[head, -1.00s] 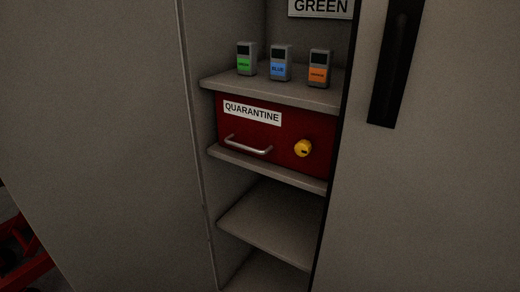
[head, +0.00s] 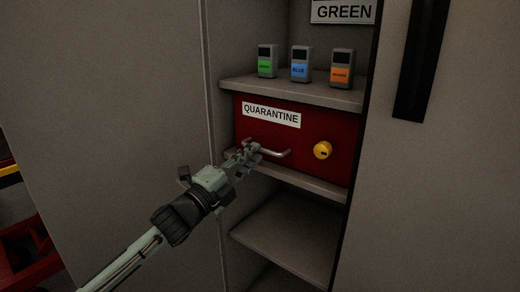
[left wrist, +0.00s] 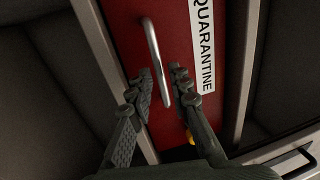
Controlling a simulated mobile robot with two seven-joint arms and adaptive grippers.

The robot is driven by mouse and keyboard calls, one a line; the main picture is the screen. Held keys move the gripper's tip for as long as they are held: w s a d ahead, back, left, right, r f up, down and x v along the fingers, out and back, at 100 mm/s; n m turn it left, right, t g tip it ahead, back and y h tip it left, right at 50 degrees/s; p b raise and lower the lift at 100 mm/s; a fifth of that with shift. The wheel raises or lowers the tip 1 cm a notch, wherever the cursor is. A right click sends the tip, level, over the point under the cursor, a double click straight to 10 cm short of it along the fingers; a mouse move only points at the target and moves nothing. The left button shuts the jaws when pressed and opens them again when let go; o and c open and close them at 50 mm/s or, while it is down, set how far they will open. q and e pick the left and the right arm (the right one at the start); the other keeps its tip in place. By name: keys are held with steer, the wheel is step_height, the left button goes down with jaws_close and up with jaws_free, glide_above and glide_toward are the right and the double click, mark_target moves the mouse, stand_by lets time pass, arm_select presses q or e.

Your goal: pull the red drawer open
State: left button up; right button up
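The red drawer (head: 298,130) is closed in the cabinet and bears a white QUARANTINE label (head: 271,115). Its silver bar handle (head: 279,154) runs across the lower left of the front. A yellow knob (head: 323,150) sits to the right. My left gripper (head: 250,149) reaches the handle's left part and covers it in the head view. In the left wrist view the two fingers stand apart, one on each side of the handle bar (left wrist: 157,55), with narrow gaps beside it. The gripper looks open around the handle, not clamped. My right gripper is not in view.
Three small devices, with green (head: 266,65), blue (head: 299,70) and orange (head: 341,74) labels, stand on the shelf above the drawer. An empty shelf (head: 285,232) lies below. The cabinet's side walls flank the opening closely. A GREEN sign (head: 343,12) hangs above.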

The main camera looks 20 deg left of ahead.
arm_select(q)
steer(key=shift+x, duration=1.85)
jaws_close()
